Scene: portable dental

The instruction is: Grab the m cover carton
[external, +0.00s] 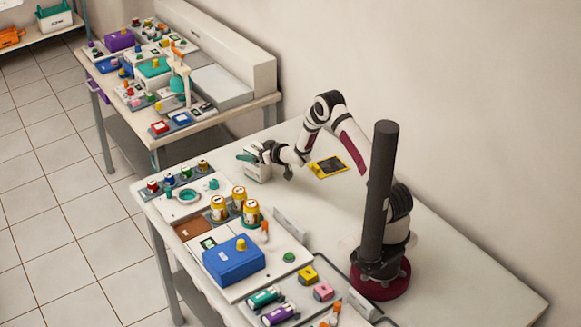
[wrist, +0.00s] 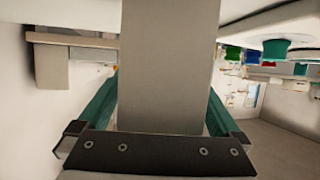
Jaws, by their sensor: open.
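A pale, upright box-shaped carton (external: 257,172) stands at the far end of the white table, and no lettering on it can be read. It fills the middle of the wrist view as a plain grey-beige block (wrist: 168,65). My gripper (external: 250,155) is at the carton's upper part, with its teal fingers level. In the wrist view my gripper (wrist: 165,90) is open, with one teal finger on each side of the carton. I cannot tell whether either finger touches it. The carton's far side is hidden.
A white tray with yellow-and-white cans (external: 219,208), a teal ring (external: 187,195) and a blue box (external: 234,260) lies nearer on the table. A yellow-framed dark panel (external: 329,167) lies right of the carton. A second crowded table (external: 222,88) stands behind. Bare tabletop lies right of the trays.

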